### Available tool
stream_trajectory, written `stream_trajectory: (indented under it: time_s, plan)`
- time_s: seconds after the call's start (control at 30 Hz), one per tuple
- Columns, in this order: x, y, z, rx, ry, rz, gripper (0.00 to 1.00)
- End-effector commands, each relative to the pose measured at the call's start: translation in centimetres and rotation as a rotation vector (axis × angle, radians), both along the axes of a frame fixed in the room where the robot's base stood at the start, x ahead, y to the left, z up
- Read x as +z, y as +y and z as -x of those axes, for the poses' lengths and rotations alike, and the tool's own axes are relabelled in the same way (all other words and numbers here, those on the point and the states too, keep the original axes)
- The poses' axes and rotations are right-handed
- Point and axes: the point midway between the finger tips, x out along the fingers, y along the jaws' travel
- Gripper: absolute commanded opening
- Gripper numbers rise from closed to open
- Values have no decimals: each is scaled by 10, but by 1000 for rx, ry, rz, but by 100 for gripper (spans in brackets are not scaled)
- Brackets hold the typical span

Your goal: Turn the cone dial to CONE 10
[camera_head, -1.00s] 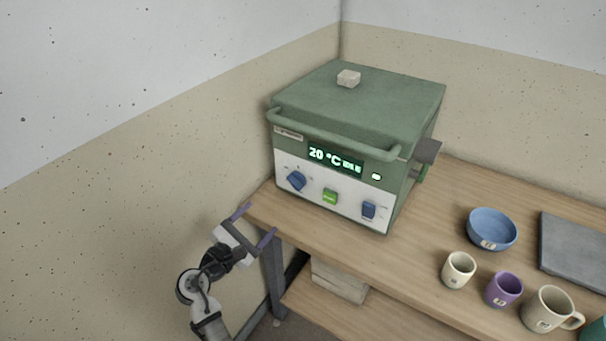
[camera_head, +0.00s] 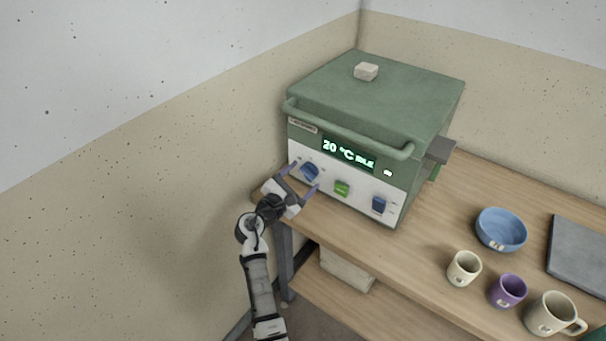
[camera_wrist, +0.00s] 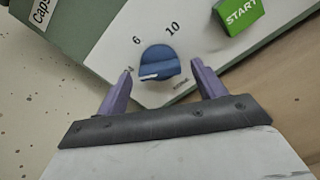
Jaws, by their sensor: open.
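The cone dial is a blue knob (camera_head: 310,172) at the left of the white front panel of the green kiln (camera_head: 385,100). In the wrist view the blue knob (camera_wrist: 159,63) has a white pointer line at its lower left edge. The markings "6" and "10" show above it; a label at its left is partly hidden by a finger. My gripper (camera_head: 301,178) is open, its purple fingers on either side of the knob. In the wrist view my gripper (camera_wrist: 160,82) spans the knob with gaps on both sides. I cannot tell whether the fingertips reach its depth.
A green START button (camera_wrist: 238,14) and a second blue control (camera_head: 379,205) are right of the dial. The display (camera_head: 348,154) reads 20 °C IDLE. A blue bowl (camera_head: 501,229) and several cups stand on the wooden table (camera_head: 420,240) to the right.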

Motion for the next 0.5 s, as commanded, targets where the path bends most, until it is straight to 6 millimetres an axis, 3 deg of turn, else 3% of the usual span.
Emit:
stream_trajectory:
  time_s: [0.4,0.5]
  plan:
    - [-1,-6,-9,1,0,0,69]
    - [-1,-6,-9,1,0,0,59]
